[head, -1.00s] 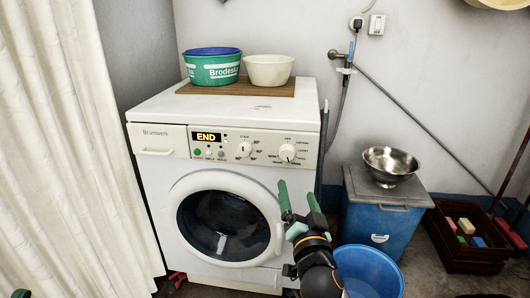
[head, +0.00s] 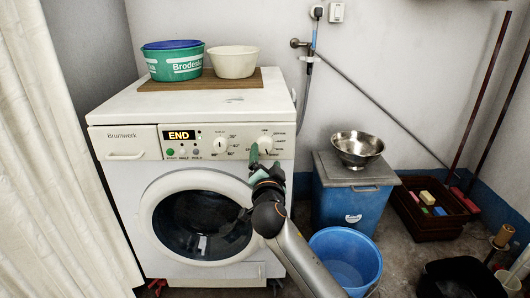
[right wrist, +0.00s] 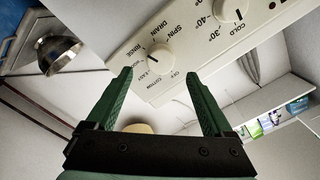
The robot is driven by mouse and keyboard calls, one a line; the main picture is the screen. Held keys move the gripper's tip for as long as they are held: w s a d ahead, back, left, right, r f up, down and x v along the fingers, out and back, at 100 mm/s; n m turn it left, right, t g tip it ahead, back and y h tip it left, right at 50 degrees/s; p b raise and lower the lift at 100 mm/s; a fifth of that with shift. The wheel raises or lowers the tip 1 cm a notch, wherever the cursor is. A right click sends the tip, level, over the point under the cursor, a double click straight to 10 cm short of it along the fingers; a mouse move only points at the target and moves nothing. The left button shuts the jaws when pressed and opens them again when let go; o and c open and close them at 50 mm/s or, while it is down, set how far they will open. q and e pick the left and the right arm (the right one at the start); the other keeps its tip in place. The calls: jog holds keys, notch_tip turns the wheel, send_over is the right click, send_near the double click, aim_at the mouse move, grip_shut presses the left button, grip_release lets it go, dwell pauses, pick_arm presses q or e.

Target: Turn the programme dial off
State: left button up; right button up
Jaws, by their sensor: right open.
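The white washing machine (head: 200,105) shows END on its display (head: 180,135). Its programme dial (head: 266,143) is a round white knob at the right of the panel, ringed by printed labels. In the right wrist view the dial (right wrist: 160,57) lies ahead of and between my fingers, apart from them. A small dark mark shows on its face; I cannot tell surely which label it points to. My right gripper (head: 264,158) is open and empty, just in front of the dial, partly covering its lower labels. It also shows in the right wrist view (right wrist: 160,74). My left gripper is out of view.
A second dial (head: 220,145) sits left of the programme dial. A green basin (head: 173,67) and a cream bowl (head: 234,62) stand on a board on top. A blue bucket (head: 345,255) and a blue bin (head: 340,205) stand right of the machine. A curtain (head: 70,180) hangs at left.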

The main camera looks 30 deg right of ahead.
aim_at(265, 148)
jog(key=shift+b+x, duration=0.4)
jog(key=shift+x, duration=2.3)
jog(key=shift+c, duration=0.2)
jog(key=shift+a, duration=0.1)
grip_shut()
